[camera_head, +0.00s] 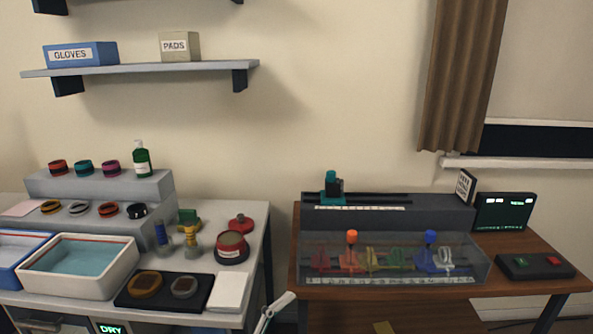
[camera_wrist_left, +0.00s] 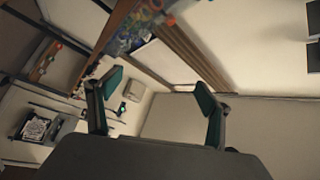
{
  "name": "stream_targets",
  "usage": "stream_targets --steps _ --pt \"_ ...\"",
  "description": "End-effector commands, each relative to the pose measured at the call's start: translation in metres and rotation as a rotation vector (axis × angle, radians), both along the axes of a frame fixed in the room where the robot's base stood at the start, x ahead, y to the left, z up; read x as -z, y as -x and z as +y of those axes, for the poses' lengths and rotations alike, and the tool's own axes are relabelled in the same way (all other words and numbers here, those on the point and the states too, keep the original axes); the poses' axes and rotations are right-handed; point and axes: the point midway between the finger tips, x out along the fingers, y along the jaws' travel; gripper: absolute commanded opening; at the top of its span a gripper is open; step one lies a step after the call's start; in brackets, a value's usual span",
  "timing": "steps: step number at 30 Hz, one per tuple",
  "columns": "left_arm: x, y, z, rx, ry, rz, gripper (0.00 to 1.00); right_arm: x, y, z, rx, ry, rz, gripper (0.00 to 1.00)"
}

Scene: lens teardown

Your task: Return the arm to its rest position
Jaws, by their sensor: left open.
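My left gripper (camera_wrist_left: 158,88) shows in the left wrist view with its two green-padded fingers spread apart and nothing between them. The wrist view is tilted and looks across the room, with the wooden table edge, walls and a curtain beyond the fingers. In the head view, a pale jointed piece (camera_head: 272,313) at the bottom edge, between the two tables, looks like part of my arm. It is cut off by the frame, and I cannot make out fingers there. My right gripper is in neither view.
The left bench holds a white tub (camera_head: 80,288), a black mat (camera_head: 142,303) with two rings, and a red-lidded tin (camera_head: 232,247). The wooden table (camera_head: 400,293) at right holds a clear case (camera_head: 330,279) of lenses and a button box (camera_head: 536,266). A gap separates the tables.

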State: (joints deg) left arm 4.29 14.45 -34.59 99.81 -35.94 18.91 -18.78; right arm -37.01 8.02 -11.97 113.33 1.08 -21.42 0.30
Motion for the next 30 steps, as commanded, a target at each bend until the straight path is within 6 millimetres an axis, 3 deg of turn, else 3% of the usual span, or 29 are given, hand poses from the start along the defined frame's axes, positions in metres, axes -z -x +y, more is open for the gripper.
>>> stream_targets --steps 4,7,12,15,21,30 --pt "0.062 0.013 0.056 -0.180 0.124 0.320 0.79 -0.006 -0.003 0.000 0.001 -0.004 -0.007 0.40" --pt "0.110 0.034 0.095 -0.299 0.197 0.532 0.79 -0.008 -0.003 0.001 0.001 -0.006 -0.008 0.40" --pt "0.187 0.094 0.155 -0.487 0.300 0.863 0.79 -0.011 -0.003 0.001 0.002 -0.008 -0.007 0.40" --pt "0.219 0.131 0.181 -0.572 0.341 1.011 0.79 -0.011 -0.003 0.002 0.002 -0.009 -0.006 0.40" --pt "0.251 0.178 0.207 -0.667 0.385 1.170 0.79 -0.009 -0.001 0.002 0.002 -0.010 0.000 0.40" --pt "0.255 0.185 0.211 -0.679 0.391 1.194 0.79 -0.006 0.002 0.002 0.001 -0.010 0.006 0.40"
